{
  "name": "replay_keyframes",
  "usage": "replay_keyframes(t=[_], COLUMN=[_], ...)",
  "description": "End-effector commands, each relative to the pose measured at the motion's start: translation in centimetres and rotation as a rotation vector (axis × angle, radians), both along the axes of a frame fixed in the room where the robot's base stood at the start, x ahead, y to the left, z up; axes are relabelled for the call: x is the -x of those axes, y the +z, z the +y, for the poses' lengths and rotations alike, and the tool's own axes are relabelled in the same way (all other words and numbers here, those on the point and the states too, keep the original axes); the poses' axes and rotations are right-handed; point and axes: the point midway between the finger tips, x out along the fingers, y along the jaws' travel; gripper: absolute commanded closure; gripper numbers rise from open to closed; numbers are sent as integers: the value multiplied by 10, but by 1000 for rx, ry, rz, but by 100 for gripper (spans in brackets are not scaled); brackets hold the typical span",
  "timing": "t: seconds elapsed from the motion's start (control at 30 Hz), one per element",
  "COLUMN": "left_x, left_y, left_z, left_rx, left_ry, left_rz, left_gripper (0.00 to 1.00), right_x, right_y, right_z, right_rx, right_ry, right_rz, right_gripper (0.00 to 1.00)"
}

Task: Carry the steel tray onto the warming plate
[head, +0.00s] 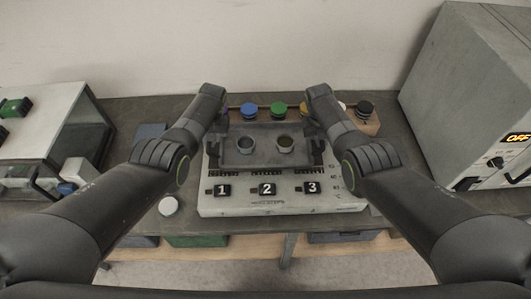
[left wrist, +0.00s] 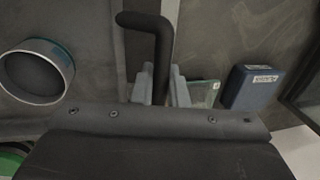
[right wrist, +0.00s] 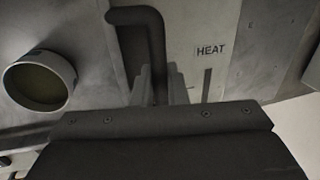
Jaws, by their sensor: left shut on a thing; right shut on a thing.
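The steel tray (head: 258,158), a grey pan with two dark side handles, carries two small round cups (head: 247,145) (head: 285,144). It is over the back part of the pale warming plate (head: 282,208), which has labels 1, 2 and 3 on its front. Whether the tray touches the plate is hidden. My left gripper (left wrist: 160,88) is shut on the tray's left handle (left wrist: 148,22). My right gripper (right wrist: 160,86) is shut on the right handle (right wrist: 138,18). A HEAT label (right wrist: 210,50) shows beside the right handle in the right wrist view.
Coloured round knobs (head: 279,109) stand in a row behind the tray. A white round piece (head: 168,206) and a blue box (left wrist: 252,87) are left of the plate.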

Motion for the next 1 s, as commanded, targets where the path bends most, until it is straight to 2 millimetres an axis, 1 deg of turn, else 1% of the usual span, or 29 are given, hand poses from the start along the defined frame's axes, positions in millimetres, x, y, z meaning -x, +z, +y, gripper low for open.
replay_keyframes(t=[0.03,0.27,0.3,0.43,0.47,0.77,0.87,1.0], left_x=[-1,-1,0,0,0,0,-1,-1], left_y=[-4,-14,-14,-13,-13,-12,-9,2], left_z=[0,0,0,0,0,0,-1,-4], left_rx=[-1,-1,-1,0,0,0,0,0], left_ry=[0,0,0,0,0,0,0,-2], left_rz=[-2,-2,-1,0,0,-1,-2,-3], left_gripper=[100,100,84,67,65,65,65,65], right_x=[-1,-1,0,0,0,0,0,0], right_y=[-4,-15,-14,-13,-13,-13,-13,-13], right_z=[0,0,0,0,0,0,0,0], right_rx=[1,1,1,0,0,0,0,0], right_ry=[0,0,0,0,0,0,0,0], right_rz=[-2,-2,0,0,0,0,0,0], right_gripper=[100,100,84,67,65,65,65,65])
